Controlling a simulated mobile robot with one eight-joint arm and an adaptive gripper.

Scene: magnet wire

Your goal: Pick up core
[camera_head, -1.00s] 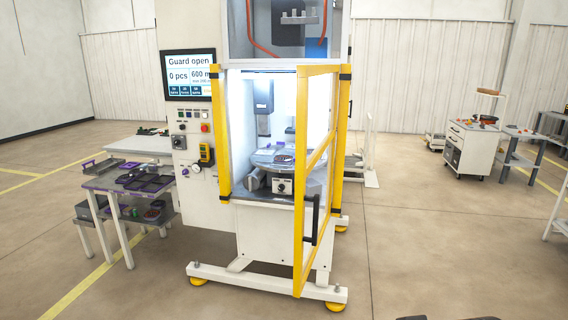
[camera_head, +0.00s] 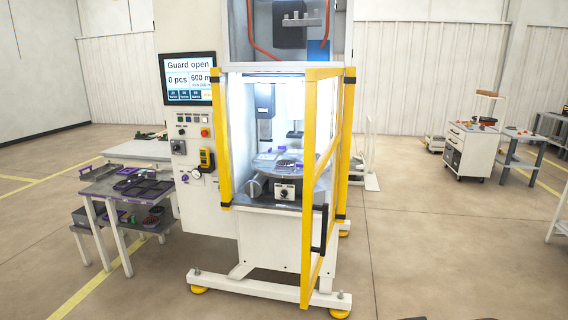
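I cannot make out a core for certain at this distance. Dark trays (camera_head: 146,189) lie on the grey side table (camera_head: 100,188) left of the machine, with small items too small to tell apart. Inside the machine, a round table (camera_head: 292,172) carries small parts that I cannot identify. My gripper is not in view; only dark shapes, perhaps parts of my own body, show at the bottom right edge.
The white machine (camera_head: 212,225) stands in the centre, its yellow-framed guard door (camera_head: 313,200) swung open toward me. Its screen (camera_head: 188,78) reads "Guard open" and "0 pcs". A white wheeled cabinet (camera_head: 467,150) stands at the right. The floor in front and to the right is clear.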

